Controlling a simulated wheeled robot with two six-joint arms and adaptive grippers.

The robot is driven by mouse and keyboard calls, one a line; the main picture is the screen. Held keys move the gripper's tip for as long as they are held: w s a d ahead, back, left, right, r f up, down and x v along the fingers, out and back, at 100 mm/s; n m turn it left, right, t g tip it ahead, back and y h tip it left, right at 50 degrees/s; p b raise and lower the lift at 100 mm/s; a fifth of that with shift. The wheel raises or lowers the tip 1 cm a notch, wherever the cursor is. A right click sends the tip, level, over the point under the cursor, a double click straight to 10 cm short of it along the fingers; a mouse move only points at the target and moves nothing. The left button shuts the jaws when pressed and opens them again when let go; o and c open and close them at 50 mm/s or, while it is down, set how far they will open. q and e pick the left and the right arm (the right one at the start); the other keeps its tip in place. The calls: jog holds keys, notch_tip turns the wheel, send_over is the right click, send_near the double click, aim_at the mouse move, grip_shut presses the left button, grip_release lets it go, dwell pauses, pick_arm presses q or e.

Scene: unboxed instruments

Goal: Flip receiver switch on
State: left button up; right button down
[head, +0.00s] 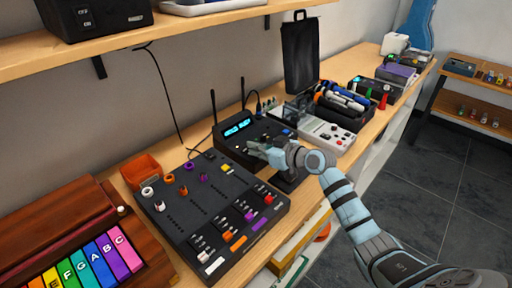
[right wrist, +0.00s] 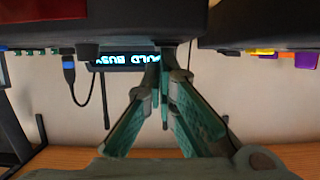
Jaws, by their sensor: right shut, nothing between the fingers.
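The receiver (head: 262,128) is a black box with two upright antennas and a lit blue display, in the middle of the bench in the head view. In the right wrist view, its lit display (right wrist: 112,60) appears upside down, just left of the fingertips. My right gripper (head: 254,149) is at the receiver's front edge, with its fingers shut and empty. In the right wrist view, the right gripper's fingertips (right wrist: 163,58) come together close to the dark casing; I cannot tell whether they touch it. I cannot make out the switch or its position. My left gripper is not in view.
A black mixer (head: 205,190) with knobs and coloured faders lies in front of the receiver. A grey device (head: 326,131) stands behind the receiver, beside a black holder of markers (head: 343,101). An orange bin (head: 141,170) and a coloured-key instrument (head: 85,265) are at left. A shelf (head: 150,37) overhangs the bench.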

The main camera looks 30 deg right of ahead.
jog(key=shift+r+p, duration=0.4)
jog(key=shift+r, duration=0.3)
jog(key=shift+r, duration=0.1)
jog(key=shift+r+p, duration=0.35)
jog(key=shift+p, duration=0.1)
notch_tip(320, 180, up, 4)
jog(key=p, duration=0.3)
jog(key=shift+s+d+f, duration=0.1)
jog(key=shift+f, duration=0.15)
jog(key=s+d, duration=0.3)
jog(key=s, duration=0.6)
jog(key=shift+s+d+r, duration=0.15)
jog(key=shift+s+r, duration=0.15)
jog(key=shift+r, duration=0.1)
